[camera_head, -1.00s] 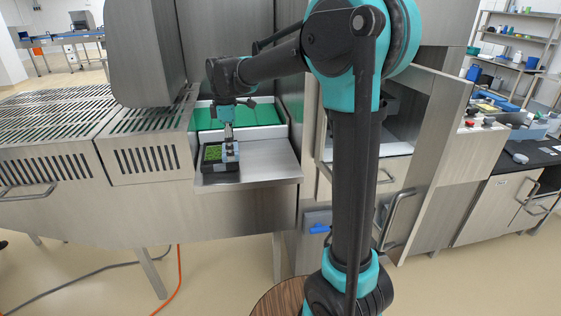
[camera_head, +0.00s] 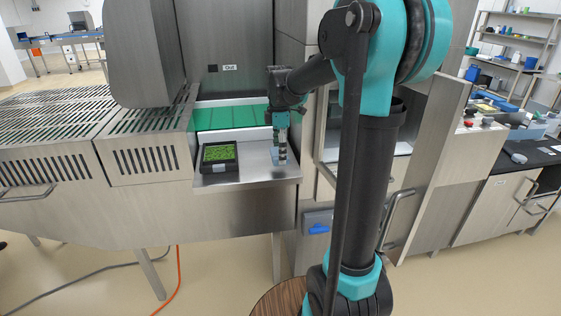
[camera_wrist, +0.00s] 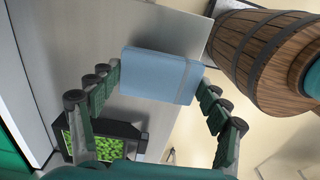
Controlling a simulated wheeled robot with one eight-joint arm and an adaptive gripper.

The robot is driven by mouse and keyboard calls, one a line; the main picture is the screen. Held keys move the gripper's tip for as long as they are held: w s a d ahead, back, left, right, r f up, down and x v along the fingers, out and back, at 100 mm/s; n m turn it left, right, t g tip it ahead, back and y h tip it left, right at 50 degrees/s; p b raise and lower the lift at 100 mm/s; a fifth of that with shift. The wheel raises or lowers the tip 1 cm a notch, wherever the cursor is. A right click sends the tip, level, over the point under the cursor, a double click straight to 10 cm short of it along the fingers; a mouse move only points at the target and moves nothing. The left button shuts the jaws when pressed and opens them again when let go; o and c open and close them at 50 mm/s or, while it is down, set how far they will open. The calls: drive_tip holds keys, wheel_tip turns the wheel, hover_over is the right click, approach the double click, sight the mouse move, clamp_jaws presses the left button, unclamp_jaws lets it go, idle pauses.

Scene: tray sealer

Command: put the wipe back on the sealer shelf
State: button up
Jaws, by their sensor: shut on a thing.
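The wipe (camera_wrist: 160,75) is a light blue folded cloth. It sits between the two fingers of my gripper (camera_wrist: 158,95), which is shut on it. In the head view my gripper (camera_head: 282,158) points down over the right part of the steel shelf (camera_head: 246,181), with a little of the blue wipe (camera_head: 275,154) showing beside it. I cannot tell whether the wipe touches the shelf. A black tray with green contents (camera_head: 220,172) sits on the shelf to the left, apart from the gripper. It also shows in the wrist view (camera_wrist: 130,128).
A green belt (camera_head: 225,117) lies behind the shelf, under a steel panel with an "Out" label. Slotted steel covers (camera_head: 140,128) stand to the left. An open compartment (camera_head: 400,135) is right of the shelf.

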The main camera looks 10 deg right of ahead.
wheel_tip(320, 180, down, 3)
drive_tip(key=shift+f, duration=0.2)
drive_tip(key=shift+d+f, duration=0.2)
drive_tip(key=shift+f, duration=0.05)
drive_tip(key=o, duration=1.1)
drive_tip(key=shift+f, duration=0.1)
wheel_tip(320, 180, up, 12)
drive_tip(key=s+d+f+m+t, duration=0.2)
drive_tip(key=s+f+m, duration=0.7)
drive_tip(key=s+f, duration=0.2)
drive_tip(key=s+d+f+m+t, duration=0.2)
drive_tip(key=s+f+m, duration=0.7)
drive_tip(key=s+f, duration=0.2)
drive_tip(key=shift+f, duration=0.2)
